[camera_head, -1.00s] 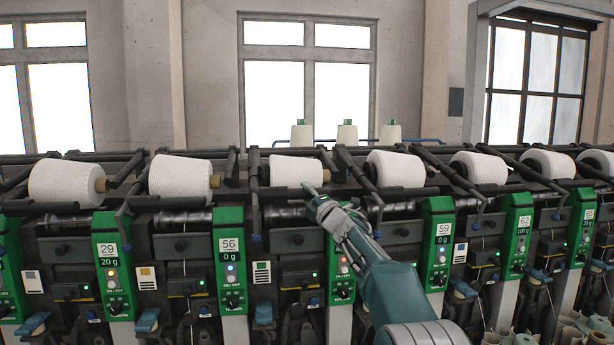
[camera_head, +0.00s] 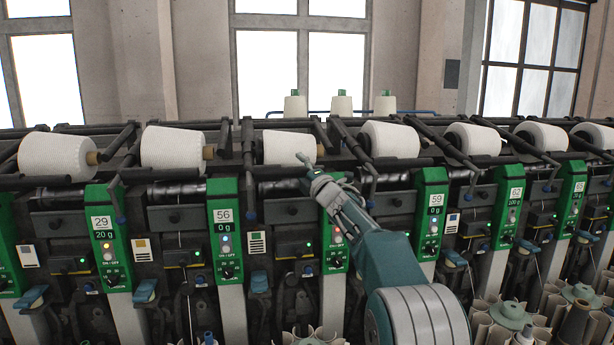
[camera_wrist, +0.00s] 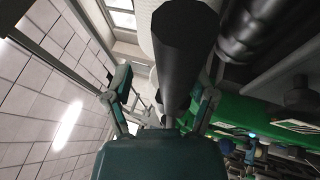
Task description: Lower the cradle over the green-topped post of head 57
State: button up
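My gripper (camera_head: 309,165) is in front of the white cone (camera_head: 285,148) between the 56 and 59 panels. The green post there (camera_head: 333,245) carries lamps and a knob; its top and number are hidden behind my gripper and arm. Dark cradle bars (camera_head: 323,136) stand beside the cone. In the wrist view my gripper (camera_wrist: 168,85) has its two fingers apart. A thick dark bar (camera_wrist: 184,45) runs between them, with a gap on the left; contact on the right is unclear. A green housing (camera_wrist: 235,108) lies right of the fingers.
Neighbouring green panels 56 (camera_head: 225,235) and 59 (camera_head: 432,215) stand close on both sides, with white cones and dark cradle arms above. Several tube holders (camera_head: 510,315) stand low at the right. Wall and windows lie behind the machine.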

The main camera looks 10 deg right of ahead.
jog(key=v, duration=1.1)
jog(key=shift+s+f, duration=0.15)
jog(key=shift+s, duration=0.2)
jog(key=shift+d, duration=0.15)
